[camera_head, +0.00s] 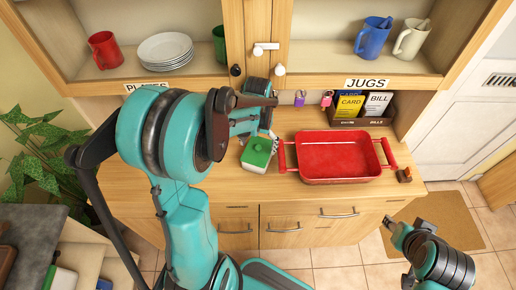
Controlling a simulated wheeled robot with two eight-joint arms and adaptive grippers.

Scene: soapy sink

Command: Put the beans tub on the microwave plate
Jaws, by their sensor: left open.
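A small pale tub with a green lid (258,152) stands on the wooden counter, left of a red tray; I cannot read a label, so I cannot tell whether it is the beans tub. My left gripper (266,128) is over the counter just behind and above this tub, open, with its fingers partly hidden by my own arm. No tub is seen between its fingers. No microwave or microwave plate can be made out.
The red tray (341,178) with side handles is empty. A box of cards (362,120) stands behind it. Shelves above hold stacked white plates (165,49), a red mug (105,50), a blue jug (372,36) and a cream jug (411,39). A plant (38,150) is at left.

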